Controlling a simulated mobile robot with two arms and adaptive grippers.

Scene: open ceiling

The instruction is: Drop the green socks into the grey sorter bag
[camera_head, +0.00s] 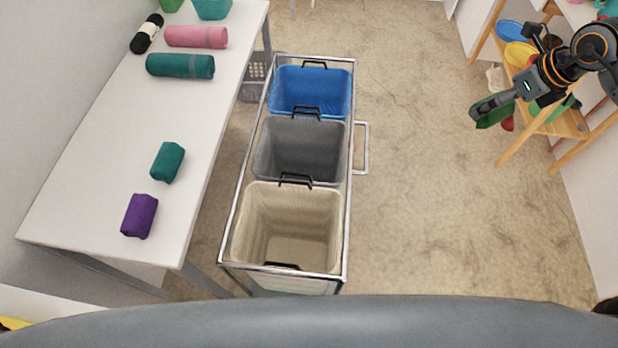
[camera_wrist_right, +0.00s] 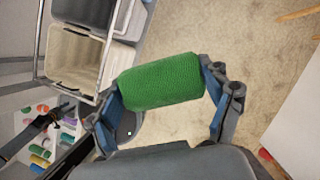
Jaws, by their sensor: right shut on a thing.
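The green socks (camera_wrist_right: 162,81) are a rolled bundle held between the two fingers of my right gripper (camera_wrist_right: 164,100) in the right wrist view. In the head view, the right gripper (camera_head: 484,108) is at the upper right, with part of the green socks (camera_head: 495,118) showing below its fingers. The grey sorter bag (camera_head: 300,150) is the middle of three bags in a metal-framed sorter, open at the top and well to the left of the gripper. My left gripper is not in view.
The blue bag (camera_head: 311,92) and cream bag (camera_head: 287,230) flank the grey one. A white table (camera_head: 95,165) at left bears teal, purple and pink rolls. A wooden shelf (camera_head: 570,122) stands near the right gripper. Bare floor (camera_head: 430,210) lies between sorter and shelf.

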